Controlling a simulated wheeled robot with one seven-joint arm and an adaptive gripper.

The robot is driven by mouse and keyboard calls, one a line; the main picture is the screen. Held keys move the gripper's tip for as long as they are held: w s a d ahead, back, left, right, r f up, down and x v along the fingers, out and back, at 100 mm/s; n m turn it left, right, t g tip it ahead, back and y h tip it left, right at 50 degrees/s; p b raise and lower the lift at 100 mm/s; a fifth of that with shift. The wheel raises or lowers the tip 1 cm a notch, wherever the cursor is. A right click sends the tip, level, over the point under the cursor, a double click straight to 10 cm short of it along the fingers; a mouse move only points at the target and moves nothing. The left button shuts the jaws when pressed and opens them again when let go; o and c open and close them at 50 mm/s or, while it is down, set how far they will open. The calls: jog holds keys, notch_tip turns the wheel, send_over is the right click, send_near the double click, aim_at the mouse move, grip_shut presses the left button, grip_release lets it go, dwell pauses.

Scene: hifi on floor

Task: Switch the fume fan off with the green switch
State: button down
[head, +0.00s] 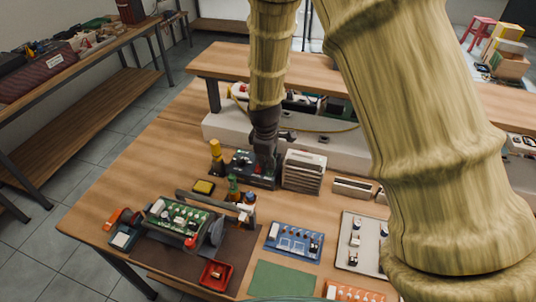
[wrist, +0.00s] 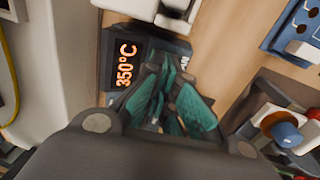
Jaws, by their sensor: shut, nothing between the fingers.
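My gripper (head: 264,168) points down over the dark soldering station (head: 240,163) in the head view. In the wrist view its teal-padded fingers (wrist: 166,108) are together and empty, in front of the station (wrist: 122,68) with its orange "350°C" display. Whether the fingertips touch the station is unclear. A beige slatted box (head: 303,172), possibly the fume fan, stands just right of my gripper in the head view. A pale part (wrist: 150,8) at the top of the wrist view may belong to it. I cannot make out a green switch; the fingers hide part of the station's front.
A green circuit board in a holder (head: 178,218), small bottles (head: 233,187) and a red tray (head: 215,274) stand nearer. A blue board (head: 294,240) lies right of them. A raised shelf (head: 220,62) runs behind. Bare wood shows at the table's left.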

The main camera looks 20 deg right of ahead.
aim_at(266, 172)
jog(key=shift+w+f, duration=1)
jog(key=shift+w, duration=0.05)
jog(key=shift+s+a+r, duration=0.1)
jog(key=shift+s+r, duration=0.3)
jog(key=shift+s, duration=0.25)
jog(key=shift+s+a+r, duration=0.1)
jog(key=shift+s+r, duration=0.25)
jog(key=shift+s, duration=0.25)
jog(key=shift+w+a+f+p, duration=0.25)
jog(key=shift+w+f+p, duration=0.1)
jog(key=shift+f, duration=0.1)
jog(key=shift+s+r, duration=0.25)
jog(key=shift+s, duration=0.15)
jog(key=shift+w, duration=0.25)
notch_tip(266, 172, up, 4)
jog(key=p, duration=0.3)
jog(key=shift+d+r+p, duration=0.15)
jog(key=shift+p, duration=0.2)
jog(key=shift+w+r+b, duration=0.1)
jog(key=shift+b, duration=0.25)
notch_tip(266, 172, up, 9)
jog(key=b, duration=0.2)
jog(key=shift+w+d+r+b, duration=0.2)
jog(key=shift+w+d+b, duration=0.1)
jog(key=shift+w+d, duration=0.1)
